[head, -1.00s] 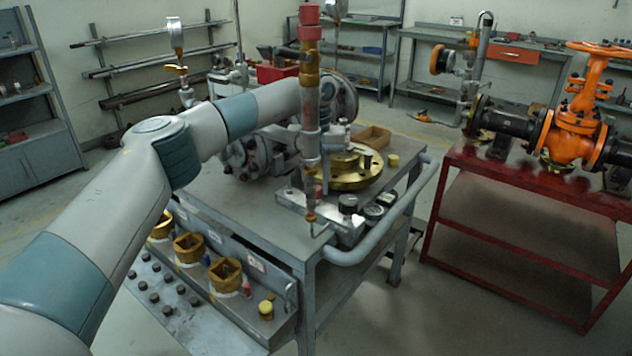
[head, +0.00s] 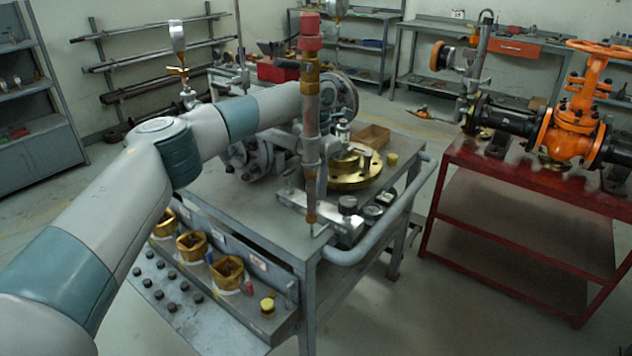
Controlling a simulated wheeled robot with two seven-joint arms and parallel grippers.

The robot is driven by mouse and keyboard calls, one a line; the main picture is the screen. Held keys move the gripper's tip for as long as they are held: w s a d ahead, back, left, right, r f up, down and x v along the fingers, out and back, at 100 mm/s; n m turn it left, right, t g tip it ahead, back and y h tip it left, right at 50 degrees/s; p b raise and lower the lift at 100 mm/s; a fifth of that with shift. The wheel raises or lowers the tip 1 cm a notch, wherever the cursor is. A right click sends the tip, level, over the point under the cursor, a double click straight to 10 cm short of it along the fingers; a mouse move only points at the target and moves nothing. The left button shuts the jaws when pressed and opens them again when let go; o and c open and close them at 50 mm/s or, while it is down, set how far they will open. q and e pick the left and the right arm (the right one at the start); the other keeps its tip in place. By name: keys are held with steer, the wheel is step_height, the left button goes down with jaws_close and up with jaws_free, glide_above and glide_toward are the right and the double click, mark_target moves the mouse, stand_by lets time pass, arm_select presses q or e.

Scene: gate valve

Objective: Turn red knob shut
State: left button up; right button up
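A red knob-like cap (head: 310,24) tops a tall upright pipe with a brass collar (head: 310,82), standing at the front of the grey cart. My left arm (head: 200,130) comes in from the left, bends at the elbow and reaches right over the cart. Its far end passes behind the upright pipe, below the red cap. I cannot make out my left gripper there; the pipe and grey fittings hide that spot. My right arm and gripper are not in view.
The grey cart (head: 225,205) carries a brass flange (head: 352,172), grey flanged fittings (head: 250,158) and small gauges. A red bench (head: 480,168) at right holds an orange valve (head: 575,125) with a handwheel. Floor is clear between cart and bench.

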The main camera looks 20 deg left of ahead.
arm_select(q)
steer(key=m, duration=0.3)
steer(key=shift+r, duration=0.1)
steer(key=shift+m+p, duration=0.3)
steer(key=shift+m, duration=1.2)
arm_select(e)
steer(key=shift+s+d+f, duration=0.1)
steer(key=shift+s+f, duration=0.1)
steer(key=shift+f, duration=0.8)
arm_select(q)
steer(key=o, duration=1.1)
steer(key=shift+c, duration=0.2)
step_height(320, 180, up, 17)
steer(key=shift+r+b, duration=0.15)
steer(key=shift+b, duration=0.25)
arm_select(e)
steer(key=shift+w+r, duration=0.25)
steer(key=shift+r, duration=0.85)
